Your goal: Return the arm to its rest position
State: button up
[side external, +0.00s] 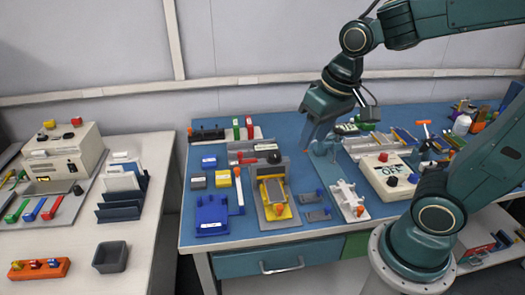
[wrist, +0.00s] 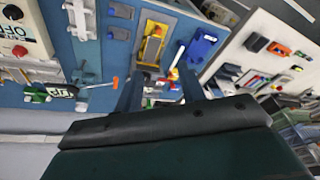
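My gripper (side external: 312,132) hangs in the air above the back middle of the blue bench (side external: 240,240), with its fingers pointing down. In the wrist view my gripper (wrist: 160,82) shows two dark fingers spread well apart. Only bench items in the distance show between them, so it looks open and empty. In the side view the fingers are small and seen nearly edge-on. No contact with anything on the bench is visible.
The bench carries a yellow fixture (side external: 274,199), a blue tray (side external: 211,215), a white fixture (side external: 347,199) and a control box marked OFF (side external: 388,175). A white table (side external: 140,225) with racks stands at left. The air around my gripper looks clear.

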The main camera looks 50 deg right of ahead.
jog(key=s+r+n+t, duration=0.2)
jog(key=s+r, duration=0.1)
jog(key=s, duration=0.4)
jog(key=shift+r+n, duration=0.25)
jog(key=shift+n, duration=0.15)
jog(key=shift+a, duration=0.1)
jog(key=w+f+m+g, duration=0.5)
jog(key=w+f+m, duration=0.1)
jog(key=w+f, duration=0.7)
jog(key=shift+w+d+f, duration=0.35)
jog(key=shift+w, duration=0.4)
jog(key=shift+f, duration=0.1)
